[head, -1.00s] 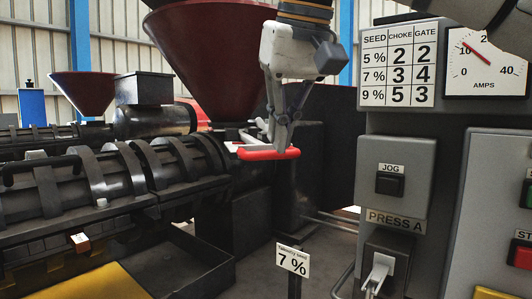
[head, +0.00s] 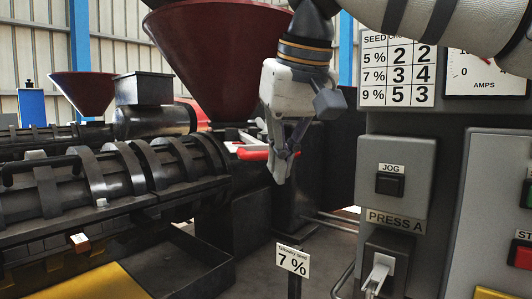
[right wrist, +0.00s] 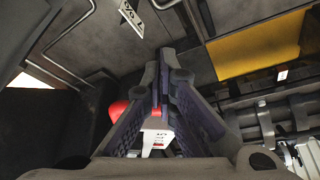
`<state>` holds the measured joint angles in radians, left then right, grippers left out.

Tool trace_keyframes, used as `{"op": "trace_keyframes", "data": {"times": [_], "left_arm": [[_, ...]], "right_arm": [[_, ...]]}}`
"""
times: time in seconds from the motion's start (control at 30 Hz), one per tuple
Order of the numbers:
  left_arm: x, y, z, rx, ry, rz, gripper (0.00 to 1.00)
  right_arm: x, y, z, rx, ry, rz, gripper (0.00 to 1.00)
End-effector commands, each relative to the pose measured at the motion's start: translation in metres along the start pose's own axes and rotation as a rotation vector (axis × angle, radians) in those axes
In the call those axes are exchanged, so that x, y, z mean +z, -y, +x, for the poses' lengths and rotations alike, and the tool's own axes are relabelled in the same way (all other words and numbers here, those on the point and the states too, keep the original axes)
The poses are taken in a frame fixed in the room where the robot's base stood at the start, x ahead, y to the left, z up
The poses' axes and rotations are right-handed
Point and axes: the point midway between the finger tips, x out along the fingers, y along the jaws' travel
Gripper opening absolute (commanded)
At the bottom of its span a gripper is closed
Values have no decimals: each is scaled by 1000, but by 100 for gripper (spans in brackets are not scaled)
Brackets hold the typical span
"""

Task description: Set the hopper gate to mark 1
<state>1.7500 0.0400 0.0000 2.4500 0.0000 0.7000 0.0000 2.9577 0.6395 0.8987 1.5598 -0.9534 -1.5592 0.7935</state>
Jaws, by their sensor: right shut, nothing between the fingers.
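The hopper gate shows in the head view as a red handle (head: 254,154) below the dark red hopper (head: 215,60), with a pale part beside it. In the right wrist view the fingers (right wrist: 166,62) are together. A red rounded end of the handle (right wrist: 117,110) shows just left of them, and a white piece with small markings (right wrist: 156,138) shows near their base. Touch between fingers and handle cannot be told. The gate's mark is not readable. My left gripper is out of view.
A panel with a seed, choke and gate table (head: 397,75) stands at the right, with a JOG button (head: 390,184) and a lever (head: 378,273) below. A 7 % sign (head: 293,262) stands in front. The ribbed press barrel (head: 110,180) lies at the left.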

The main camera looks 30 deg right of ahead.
Motion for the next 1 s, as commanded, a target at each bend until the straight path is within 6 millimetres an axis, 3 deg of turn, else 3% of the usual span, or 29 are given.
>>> {"op": "trace_keyframes", "data": {"times": [1.0], "left_arm": [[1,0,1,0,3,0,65]], "right_arm": [[-29,-4,12,1,-3,1,0]]}}
